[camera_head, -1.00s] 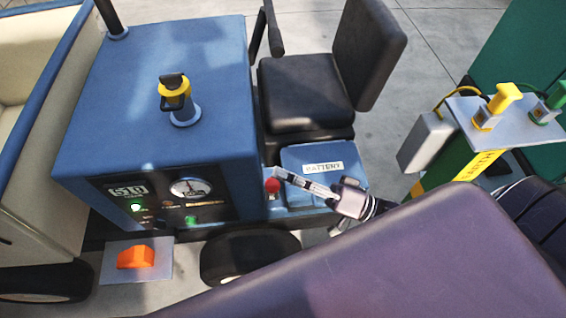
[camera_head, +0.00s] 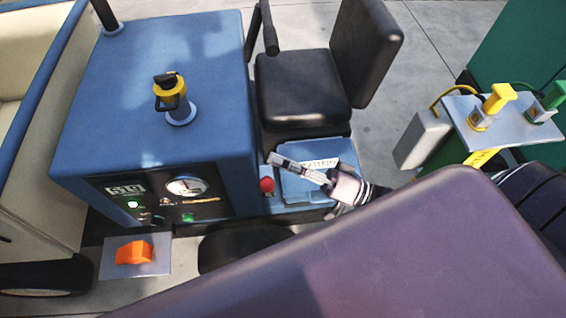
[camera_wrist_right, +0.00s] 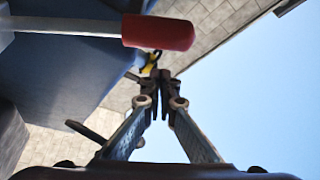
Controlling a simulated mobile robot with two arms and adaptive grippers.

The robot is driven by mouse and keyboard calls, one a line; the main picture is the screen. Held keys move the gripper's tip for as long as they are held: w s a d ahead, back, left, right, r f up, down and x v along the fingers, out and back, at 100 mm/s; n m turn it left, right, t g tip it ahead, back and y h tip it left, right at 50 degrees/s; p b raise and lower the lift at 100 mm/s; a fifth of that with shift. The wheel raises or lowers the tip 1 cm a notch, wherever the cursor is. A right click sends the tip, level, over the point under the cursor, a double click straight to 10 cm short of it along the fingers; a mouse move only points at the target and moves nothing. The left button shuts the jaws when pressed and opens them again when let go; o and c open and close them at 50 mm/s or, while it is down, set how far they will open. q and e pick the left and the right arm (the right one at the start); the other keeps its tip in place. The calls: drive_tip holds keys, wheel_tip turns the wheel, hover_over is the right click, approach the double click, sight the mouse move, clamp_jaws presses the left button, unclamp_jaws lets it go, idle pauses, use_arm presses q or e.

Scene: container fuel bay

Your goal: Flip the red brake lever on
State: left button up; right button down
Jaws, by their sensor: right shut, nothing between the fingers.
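The red brake lever (camera_head: 267,185) is a short lever with a red grip beside the blue battery box on the blue vehicle. In the right wrist view its red grip (camera_wrist_right: 158,32) is large and close, on a pale shaft coming in from the left. My right gripper (camera_head: 274,159) is shut and empty. In the head view its fingertips are just above the red grip. In the right wrist view the fingertips (camera_wrist_right: 163,82) show below the grip, with a gap between. I cannot see the base of the lever. My left gripper is not in view.
The battery box (camera_head: 305,188) lies under my right gripper, with a black seat (camera_head: 303,88) behind. A control panel (camera_head: 165,198) with lit lamps is on the left. An orange block (camera_head: 134,252) sits on a plate. A yellow-handled stand (camera_head: 497,100) is at right.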

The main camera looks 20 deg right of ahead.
use_arm(q)
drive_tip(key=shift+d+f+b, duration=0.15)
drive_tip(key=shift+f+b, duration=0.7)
drive_tip(key=shift+b, duration=0.4)
use_arm(e)
drive_tip(key=v, duration=1)
drive_tip(key=shift+w+d+r, duration=0.2)
drive_tip(key=shift+w+d, duration=0.05)
drive_tip(key=shift+w, duration=0.05)
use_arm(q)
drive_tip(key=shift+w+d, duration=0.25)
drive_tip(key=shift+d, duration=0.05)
